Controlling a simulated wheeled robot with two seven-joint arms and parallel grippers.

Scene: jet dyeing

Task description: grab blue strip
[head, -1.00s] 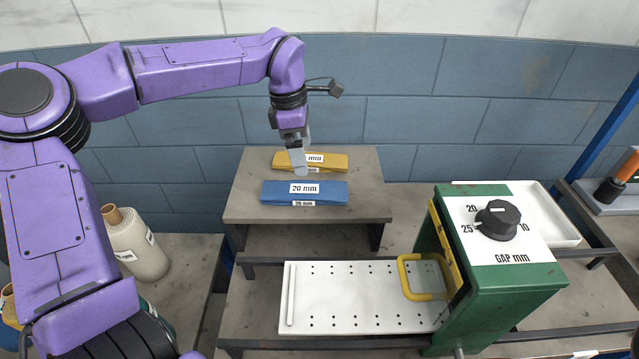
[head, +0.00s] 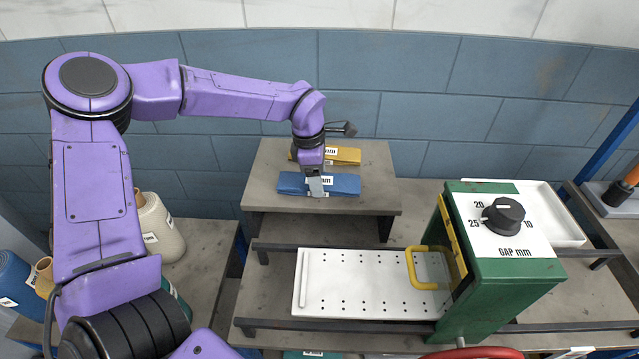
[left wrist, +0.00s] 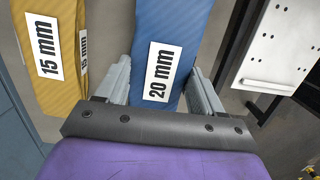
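The blue strip (head: 342,185), labelled 20 mm, lies flat on the raised grey shelf (head: 262,205). In the left wrist view the blue strip (left wrist: 176,28) runs between the two fingers of my left gripper (left wrist: 160,80). The fingers are apart, one on each side of the strip, with small gaps visible. In the head view my left gripper (head: 315,186) points down at the middle of the strip and hides part of it and its label. My right gripper is not in view.
A yellow strip (head: 346,156), labelled 15 mm in the left wrist view, lies just behind the blue one. A green machine (head: 505,290) with a gap dial (head: 503,216) and a white perforated plate (head: 370,283) stand in front to the right. Rolls (head: 160,230) stand at left.

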